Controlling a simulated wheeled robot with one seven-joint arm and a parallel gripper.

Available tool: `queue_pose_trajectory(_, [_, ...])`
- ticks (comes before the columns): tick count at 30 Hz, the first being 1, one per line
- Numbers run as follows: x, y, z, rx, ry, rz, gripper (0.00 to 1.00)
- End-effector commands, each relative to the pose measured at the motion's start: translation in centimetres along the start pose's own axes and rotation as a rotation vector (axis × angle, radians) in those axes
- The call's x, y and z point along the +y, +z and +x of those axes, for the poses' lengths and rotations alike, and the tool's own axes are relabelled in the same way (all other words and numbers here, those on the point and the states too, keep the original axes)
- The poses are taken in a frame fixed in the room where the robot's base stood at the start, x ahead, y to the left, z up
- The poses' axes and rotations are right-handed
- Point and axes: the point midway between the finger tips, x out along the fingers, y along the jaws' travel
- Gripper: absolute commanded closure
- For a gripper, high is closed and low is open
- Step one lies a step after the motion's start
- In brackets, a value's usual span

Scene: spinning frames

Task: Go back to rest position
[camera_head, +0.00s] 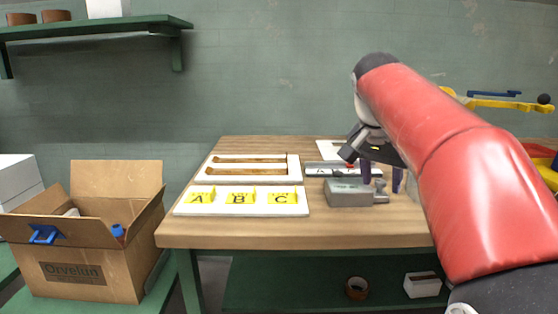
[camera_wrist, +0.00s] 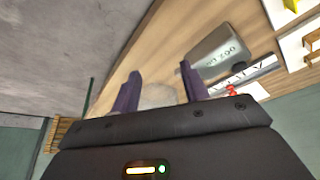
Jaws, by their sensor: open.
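My gripper (camera_head: 381,178) is at the right part of the wooden table, its purple fingers pointing down beside a grey metal block (camera_head: 348,192). In the wrist view my gripper (camera_wrist: 165,88) shows two purple fingers spread apart. A pale rounded shape (camera_wrist: 158,97) shows between them, and I cannot tell what it is. The grey block (camera_wrist: 222,55) lies beyond the fingers there, apart from them. My red and black arm reaches in from the right and hides the table's right end.
A white board with yellow A, B, C labels (camera_head: 188,208) lies at the table's (camera_head: 330,236) front left. A slotted white frame (camera_head: 293,170) lies behind it. A grey bar (camera_head: 322,169) is behind the block. An open cardboard box (camera_head: 110,274) stands left of the table.

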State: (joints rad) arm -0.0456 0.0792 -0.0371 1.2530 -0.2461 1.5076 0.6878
Motion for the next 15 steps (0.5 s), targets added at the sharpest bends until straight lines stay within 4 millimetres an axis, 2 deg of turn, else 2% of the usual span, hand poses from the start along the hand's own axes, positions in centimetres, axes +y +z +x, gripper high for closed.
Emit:
queue_pose_trajectory(8, [2.1,3.9,0.2,-0.001,-0.058,-0.122,0.55])
queue_pose_trajectory(11, [3.2,6.0,0.7,0.001,-0.087,-0.183,0.55])
queue_pose_trajectory(14, [4.7,9.1,1.4,0.008,-0.125,-0.259,0.55])
queue_pose_trajectory(15, [5.4,10.6,1.9,0.012,-0.143,-0.296,0.55])
